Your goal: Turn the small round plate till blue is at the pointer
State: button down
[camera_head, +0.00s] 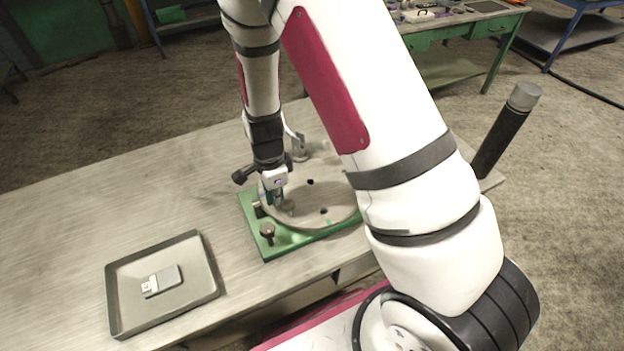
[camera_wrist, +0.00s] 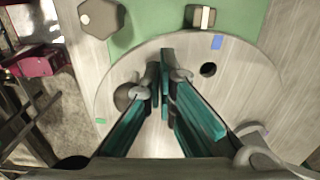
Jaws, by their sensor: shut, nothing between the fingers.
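The small round plate (camera_head: 335,203) is a grey disc with dark holes, lying on a green base (camera_head: 285,248). In the wrist view the plate (camera_wrist: 240,85) shows a blue mark (camera_wrist: 216,42) near its rim and a green mark (camera_wrist: 251,128) further round. A small pale block (camera_wrist: 203,17), perhaps the pointer, sits on the green base just outside the rim, slightly left of the blue mark. My gripper (camera_head: 277,203) points down over the plate; its teal fingers (camera_wrist: 165,60) are shut and empty, beside a round grey knob (camera_wrist: 125,95) on the plate. Contact cannot be told.
A dark clamp knob (camera_head: 267,231) stands on the base's near corner. A shallow tray (camera_head: 209,262) holding a small grey device (camera_head: 162,281) lies left on the table. A dark upright cylinder (camera_head: 505,130) stands at right.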

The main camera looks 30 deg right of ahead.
dwell(0.3)
jog(key=shift+s+d, duration=0.35)
jog(key=shift+s, duration=0.45)
jog(key=shift+w+a+r, duration=0.1)
jog(key=shift+w+a, duration=0.15)
jog(key=shift+w, duration=0.25)
notch_tip(320, 180, up, 9)
dwell(0.9)
dwell(0.3)
